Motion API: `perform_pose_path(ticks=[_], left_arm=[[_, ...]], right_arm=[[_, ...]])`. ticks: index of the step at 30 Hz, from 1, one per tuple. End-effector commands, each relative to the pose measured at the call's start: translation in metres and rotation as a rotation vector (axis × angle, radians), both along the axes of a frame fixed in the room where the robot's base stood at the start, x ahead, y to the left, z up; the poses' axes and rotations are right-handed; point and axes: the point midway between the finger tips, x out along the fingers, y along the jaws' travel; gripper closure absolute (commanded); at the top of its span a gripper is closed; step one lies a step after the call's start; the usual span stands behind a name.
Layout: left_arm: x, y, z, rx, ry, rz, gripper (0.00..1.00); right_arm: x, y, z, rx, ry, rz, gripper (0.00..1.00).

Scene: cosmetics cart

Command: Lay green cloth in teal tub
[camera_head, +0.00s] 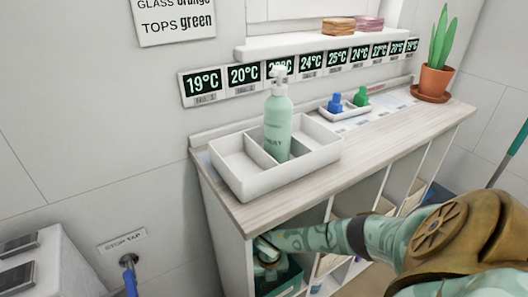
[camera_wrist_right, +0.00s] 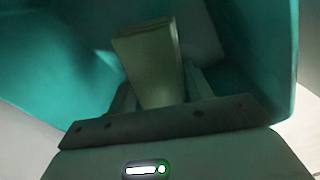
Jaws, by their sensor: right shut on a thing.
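The teal tub (camera_head: 291,282) sits in the lower left compartment of the shelf unit, partly hidden by my right arm. In the right wrist view its teal walls (camera_wrist_right: 275,50) surround the gripper's front. My right gripper (camera_head: 268,262) reaches down into that compartment. In the wrist view the right gripper (camera_wrist_right: 160,92) is shut on a folded cloth (camera_wrist_right: 148,58), which looks dull green in the shadow. The cloth stands up from between the fingers, inside the tub's walls. Whether it touches the tub floor cannot be told. My left gripper is not in view.
On the wooden counter (camera_head: 375,150) stand a white divided tray (camera_head: 232,180) with a green pump bottle (camera_head: 277,125), a small tray with blue and green bottles, and a potted plant (camera_head: 435,75). The compartment's side panel (camera_head: 228,245) is close to my gripper. Folded cloths lie on the upper ledge.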

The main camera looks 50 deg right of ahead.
Motion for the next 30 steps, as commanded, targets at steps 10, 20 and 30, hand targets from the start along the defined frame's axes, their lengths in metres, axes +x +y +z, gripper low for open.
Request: perform_pose_path(ticks=[10, 20, 30], left_arm=[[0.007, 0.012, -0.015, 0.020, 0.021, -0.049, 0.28], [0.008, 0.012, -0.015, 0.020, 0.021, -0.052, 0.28], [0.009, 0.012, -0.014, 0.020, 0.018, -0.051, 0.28]], right_arm=[[0.000, 0.000, -0.037, -0.001, -0.001, 0.001, 0.74], [0.000, 0.000, -0.039, -0.001, -0.001, 0.002, 0.44], [0.000, 0.000, -0.038, 0.000, -0.001, 0.002, 0.28]])
